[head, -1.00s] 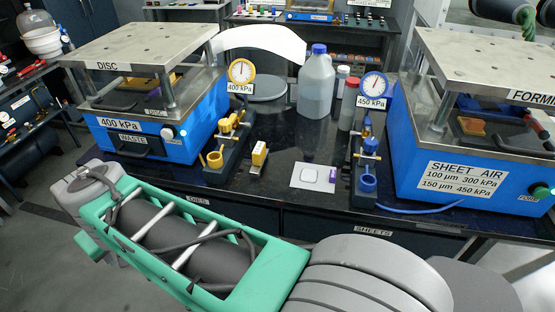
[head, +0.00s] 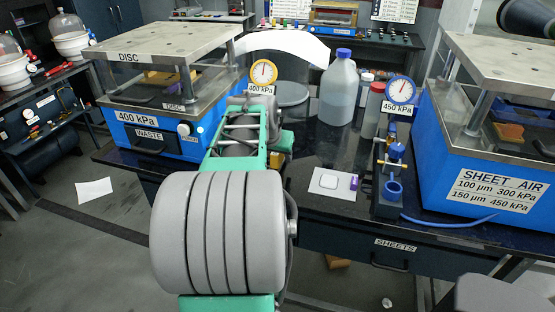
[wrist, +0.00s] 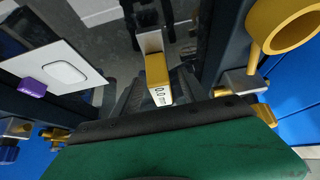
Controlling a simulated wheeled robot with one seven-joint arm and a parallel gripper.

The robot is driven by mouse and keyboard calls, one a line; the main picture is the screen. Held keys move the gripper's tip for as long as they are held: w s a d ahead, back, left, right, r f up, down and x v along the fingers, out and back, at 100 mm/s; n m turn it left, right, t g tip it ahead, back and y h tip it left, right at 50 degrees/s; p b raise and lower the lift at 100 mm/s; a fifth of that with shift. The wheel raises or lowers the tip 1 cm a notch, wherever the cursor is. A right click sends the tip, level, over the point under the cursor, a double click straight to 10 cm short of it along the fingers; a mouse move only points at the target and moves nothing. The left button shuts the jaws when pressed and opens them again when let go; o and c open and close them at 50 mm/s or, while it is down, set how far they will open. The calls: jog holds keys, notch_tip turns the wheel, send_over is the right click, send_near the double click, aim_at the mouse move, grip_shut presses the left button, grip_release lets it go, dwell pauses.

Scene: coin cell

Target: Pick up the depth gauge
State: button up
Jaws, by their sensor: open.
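The depth gauge (wrist: 158,80) shows in the wrist view as a small yellow block with a white face reading 0.0 mm and a grey metal part at its far end. My gripper (wrist: 155,88) is open, with dark fingers around the near end of the gauge; I cannot tell whether they touch it.
A white sheet (wrist: 88,62) with a purple piece (wrist: 32,87) lies left in the wrist view. In the head view, blue presses (head: 165,138) (head: 485,180) flank the dark bench, with a dial regulator (head: 392,185) on the right.

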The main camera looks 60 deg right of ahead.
jog(key=shift+d+f, duration=0.15)
jog(key=shift+f, duration=0.1)
grip_shut()
dwell(0.3)
jog(key=shift+r, duration=0.1)
